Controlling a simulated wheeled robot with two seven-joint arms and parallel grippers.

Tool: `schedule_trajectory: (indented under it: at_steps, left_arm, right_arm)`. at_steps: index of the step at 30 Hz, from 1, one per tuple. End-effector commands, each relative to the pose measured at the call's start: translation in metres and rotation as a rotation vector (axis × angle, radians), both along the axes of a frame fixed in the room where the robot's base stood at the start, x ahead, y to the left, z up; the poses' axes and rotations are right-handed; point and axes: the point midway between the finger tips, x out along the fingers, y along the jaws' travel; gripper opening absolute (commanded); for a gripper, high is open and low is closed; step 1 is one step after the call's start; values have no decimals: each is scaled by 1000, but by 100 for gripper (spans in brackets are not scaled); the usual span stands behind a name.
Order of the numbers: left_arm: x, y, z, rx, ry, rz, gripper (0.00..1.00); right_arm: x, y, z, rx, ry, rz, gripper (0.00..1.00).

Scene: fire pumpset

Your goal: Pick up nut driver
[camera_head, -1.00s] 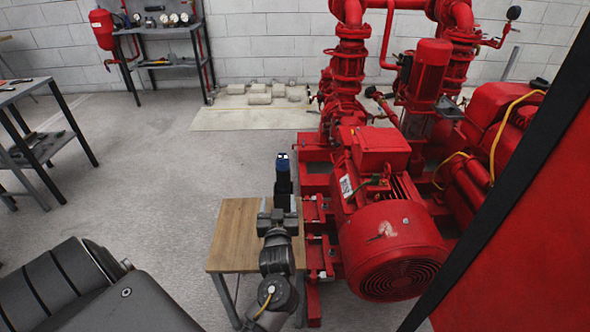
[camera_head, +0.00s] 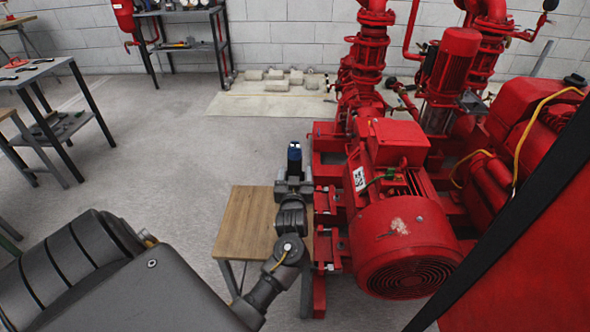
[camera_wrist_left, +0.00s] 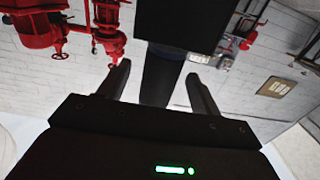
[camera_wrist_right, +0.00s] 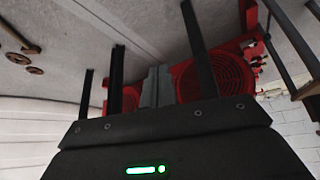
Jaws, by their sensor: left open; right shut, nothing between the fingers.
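I cannot make out a nut driver for certain in any view. My left gripper (camera_head: 294,158) is in the head view, by the small wooden table (camera_head: 247,222) and beside the red pump base. A dark blue part with small bright spots shows at its end. In the left wrist view the fingers of my left gripper (camera_wrist_left: 158,75) stand apart, with a dark bluish shape between or behind them; I cannot tell what it is. My right gripper (camera_wrist_right: 160,65) shows only in its own wrist view. It is shut, with nothing held.
A red motor (camera_head: 405,245) and pump stand right of the small table. A workbench (camera_head: 35,72) with several small tools stands at the left, too small to identify. A shelf (camera_head: 180,45) stands against the back wall. Open grey floor (camera_head: 170,140) lies between.

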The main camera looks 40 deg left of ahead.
Motion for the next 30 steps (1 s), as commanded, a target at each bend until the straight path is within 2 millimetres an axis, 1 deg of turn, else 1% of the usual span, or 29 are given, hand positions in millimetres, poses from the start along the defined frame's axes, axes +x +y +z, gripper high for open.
schedule_trajectory:
  at_steps: [3,6,9,17,18,30]
  left_arm:
    - [14,13,-2,3,-1,0,64]
    - [25,21,-2,2,-1,-1,64]
    - [33,27,-2,1,-2,-1,64]
    - [35,29,-1,-1,-1,-1,64]
    - [35,29,-1,-1,-1,-1,63]
    - [35,29,-1,-1,-1,-1,12]
  right_arm:
    - [14,9,3,21,-85,23,0]
    - [24,16,9,38,-154,41,0]
    - [30,21,14,50,-196,53,0]
    - [33,23,16,54,-215,58,0]
    - [33,23,16,54,-215,58,0]
    - [32,23,16,54,-214,58,0]
